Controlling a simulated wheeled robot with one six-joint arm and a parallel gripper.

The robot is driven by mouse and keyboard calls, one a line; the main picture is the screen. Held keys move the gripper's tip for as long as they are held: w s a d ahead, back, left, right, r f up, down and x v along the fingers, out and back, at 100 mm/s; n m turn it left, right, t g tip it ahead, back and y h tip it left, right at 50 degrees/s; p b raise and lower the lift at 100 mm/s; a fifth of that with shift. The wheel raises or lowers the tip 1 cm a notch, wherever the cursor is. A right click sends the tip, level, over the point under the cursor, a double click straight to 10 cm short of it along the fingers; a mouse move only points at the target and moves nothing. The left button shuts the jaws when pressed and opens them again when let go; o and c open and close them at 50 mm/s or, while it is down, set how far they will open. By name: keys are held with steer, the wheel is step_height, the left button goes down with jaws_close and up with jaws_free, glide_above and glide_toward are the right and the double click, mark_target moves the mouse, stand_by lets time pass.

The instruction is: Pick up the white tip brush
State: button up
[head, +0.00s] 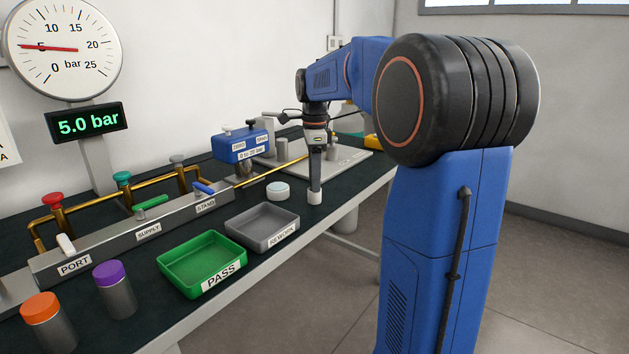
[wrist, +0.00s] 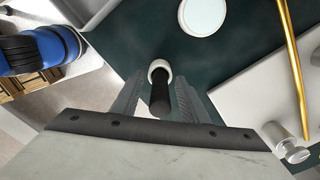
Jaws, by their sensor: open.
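The white tip brush (wrist: 159,92) shows in the wrist view as a dark, upright-looking handle with a round white part at its far end. My gripper (wrist: 158,96) is open, with one finger on each side of the dark handle. A narrow gap seems to show on both sides. In the head view my gripper (head: 315,178) points straight down at the table's front edge. The brush's white part (head: 314,197) shows just below the fingers, low at the dark table top. Most of the handle is hidden by the fingers in that view.
A round white-topped puck (head: 278,190) stands just left of the brush. A grey tray (head: 262,244) and a green PASS tray (head: 202,291) lie nearer. The manifold (head: 140,228) and a brass tube (head: 272,171) are behind. The table edge is close on the right.

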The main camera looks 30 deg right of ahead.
jaws_close()
steer(key=shift+r, duration=0.1)
step_height(320, 180, up, 10)
steer(key=shift+f, duration=0.1)
stand_by(0.4)
